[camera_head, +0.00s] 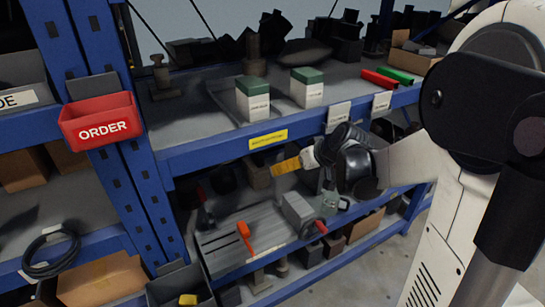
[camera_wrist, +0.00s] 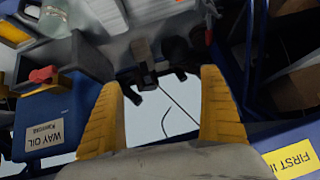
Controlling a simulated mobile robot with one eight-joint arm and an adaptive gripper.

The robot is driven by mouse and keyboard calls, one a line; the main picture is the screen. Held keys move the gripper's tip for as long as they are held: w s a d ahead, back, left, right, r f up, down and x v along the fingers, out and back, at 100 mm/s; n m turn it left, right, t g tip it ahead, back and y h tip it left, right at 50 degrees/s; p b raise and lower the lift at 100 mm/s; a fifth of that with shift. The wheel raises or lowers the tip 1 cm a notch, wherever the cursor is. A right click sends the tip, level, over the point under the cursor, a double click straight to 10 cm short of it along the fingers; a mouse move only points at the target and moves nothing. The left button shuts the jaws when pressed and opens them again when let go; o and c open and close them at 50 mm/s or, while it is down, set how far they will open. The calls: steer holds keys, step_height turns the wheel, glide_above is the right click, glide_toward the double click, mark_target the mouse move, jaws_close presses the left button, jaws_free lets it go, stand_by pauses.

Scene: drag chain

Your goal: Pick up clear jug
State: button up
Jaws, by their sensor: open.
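A small, pale greenish see-through thing, likely the clear jug (camera_head: 330,203), stands on the lower shelf just below my gripper's wrist in the head view. A similar see-through shape, likely the same jug (camera_wrist: 57,20), is cut by the top left edge of the wrist view. My gripper (camera_head: 280,168) reaches in over the lower shelf, above and to the left of the jug. In the wrist view, its two yellow fingers (camera_wrist: 161,80) are spread wide with nothing between them. The jug is outside the fingers and partly hidden.
A grey vise-like block (camera_head: 298,210) and an orange-handled tool (camera_head: 244,236) are on the lower shelf (camera_head: 262,262). Green-topped white boxes (camera_head: 252,98) stand on the shelf above. A red ORDER bin (camera_head: 101,122) hangs on the left post. A blue WAY OIL container (camera_wrist: 45,128) is beside the left finger.

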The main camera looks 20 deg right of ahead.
steer(key=w+d+f+t, duration=0.1)
steer(key=w+d+f, duration=0.2)
steer(key=d+f, duration=0.4)
steer(key=t+h, duration=0.1)
steer(key=t, duration=0.3)
glide_toward(332, 193)
step_height(332, 193, up, 2)
steer(key=w+a, duration=0.2)
steer(key=b+x, duration=0.1)
steer(key=x, duration=0.1)
steer(key=b+x, duration=0.2)
steer(key=x, duration=0.1)
steer(key=shift+s+a+f+b, duration=0.1)
steer(key=shift+a+f+b, duration=0.2)
steer(key=shift+f, duration=0.1)
steer(key=shift+r, duration=0.1)
steer(key=shift+c, duration=0.3)
steer(key=c, duration=1.4)
